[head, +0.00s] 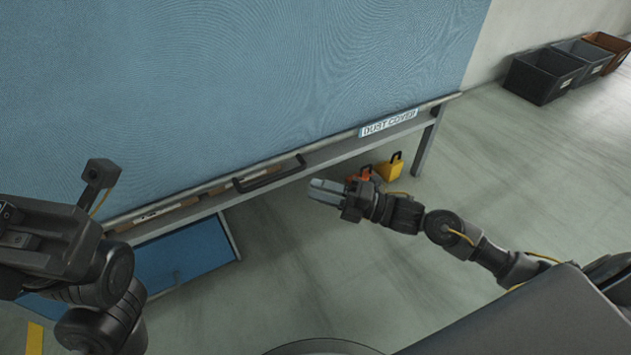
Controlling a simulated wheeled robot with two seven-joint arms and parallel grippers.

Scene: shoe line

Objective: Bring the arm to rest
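My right gripper (325,191) is in the middle of the head view, held out over the floor in front of the bench. Its two grey fingers lie close together, with no clear gap and nothing between them. My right arm comes in from the lower right and is bent low. My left arm stands at the left edge of the view. The dark body of my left gripper (40,240) shows there, but its fingers are cut off or hidden, so I cannot see whether it holds anything.
A large blue dust cover (230,80) hangs over the bench, with a dark handle (270,177) at its lower edge. A blue panel (190,255) lies below. Orange (362,174) and yellow (391,168) objects stand under the bench. Bins (540,78) line the back wall. Floor at right is clear.

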